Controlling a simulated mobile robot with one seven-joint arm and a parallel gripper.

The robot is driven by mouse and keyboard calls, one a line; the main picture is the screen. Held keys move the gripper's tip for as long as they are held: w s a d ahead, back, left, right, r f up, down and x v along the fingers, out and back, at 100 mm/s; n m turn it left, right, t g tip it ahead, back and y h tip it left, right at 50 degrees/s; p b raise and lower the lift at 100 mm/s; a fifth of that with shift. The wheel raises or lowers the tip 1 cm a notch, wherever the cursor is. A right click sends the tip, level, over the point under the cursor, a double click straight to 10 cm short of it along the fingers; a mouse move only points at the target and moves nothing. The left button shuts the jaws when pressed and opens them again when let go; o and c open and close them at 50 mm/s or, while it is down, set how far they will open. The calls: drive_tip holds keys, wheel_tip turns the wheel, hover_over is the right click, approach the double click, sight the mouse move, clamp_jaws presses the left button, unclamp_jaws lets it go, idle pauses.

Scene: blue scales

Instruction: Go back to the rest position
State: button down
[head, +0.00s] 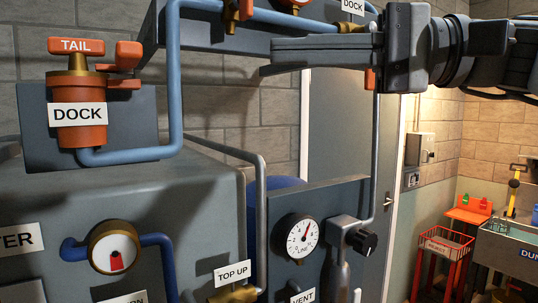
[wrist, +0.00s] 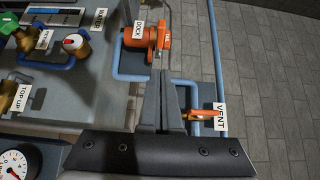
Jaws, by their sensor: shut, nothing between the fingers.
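My gripper (head: 268,70) reaches in from the upper right of the head view, with its fingers pointing left and closed together. It is empty and in free air, in front of the block wall and right of the orange DOCK fitting (head: 82,133) with its TAIL handle. In the wrist view the closed fingers (wrist: 167,76) point up the picture. The orange DOCK fitting (wrist: 158,40) lies beyond their tips there, apart from them in the picture. An orange lever (wrist: 203,116) beside a VENT tag (wrist: 220,116) shows just right of the fingers; I cannot tell how close it is.
A grey cabinet (head: 165,200) with a blue pipe (head: 176,80) and gauges stands at left. A round pressure gauge (head: 299,237) and a black knob (head: 365,242) are below the arm. A red basket stand (head: 442,250) and a sink (head: 510,252) are far right. Tiled floor (wrist: 275,70) is clear.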

wheel_tip(320, 180, down, 26)
drive_tip(key=d+m+t+h, duration=0.1)
drive_tip(key=d+t+h, duration=0.15)
drive_tip(key=h, duration=0.75)
drive_tip(key=s+d+f+n+h, duration=0.1)
drive_tip(key=d+f+h, duration=0.3)
drive_tip(key=f, duration=0.4)
drive_tip(key=s+d+f+n+h, duration=0.1)
drive_tip(key=s+d+f+h, duration=0.2)
drive_tip(key=f, duration=0.4)
drive_tip(key=shift+d+f+n+h, duration=0.3)
drive_tip(key=shift+d+f+h, duration=0.1)
drive_tip(key=shift+d, duration=0.3)
